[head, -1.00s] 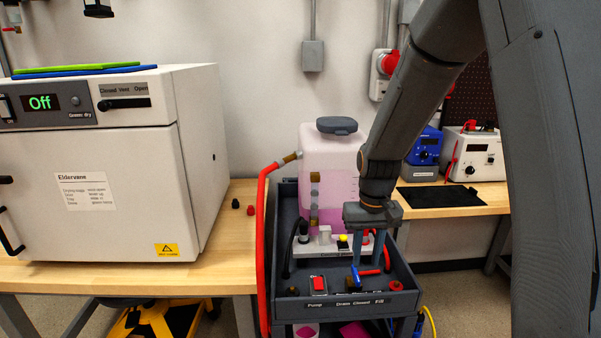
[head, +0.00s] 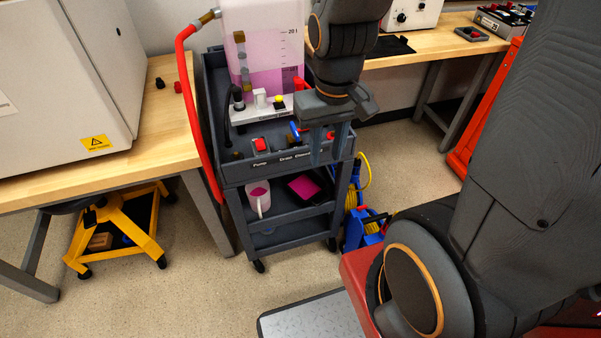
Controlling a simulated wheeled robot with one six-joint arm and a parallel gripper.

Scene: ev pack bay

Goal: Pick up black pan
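No thing is plainly a black pan. A flat square with a bright magenta inside (head: 304,187) lies on the lower shelf of the grey cart (head: 290,208). I cannot tell if it is a dark pan holding pink liquid. A white jug with pink inside (head: 258,197) stands left of it. My gripper (head: 329,150) is in front of the cart's top tray at its right, above the magenta square. Its two fingers point down, apart, with nothing seen between them. It hides part of the tray's front and controls.
A pink-filled tank (head: 265,50) with a red hose (head: 190,110) stands on the cart. A blue object with yellow cable (head: 362,225) sits right of the cart. A yellow wheeled frame (head: 115,230) is under the left bench.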

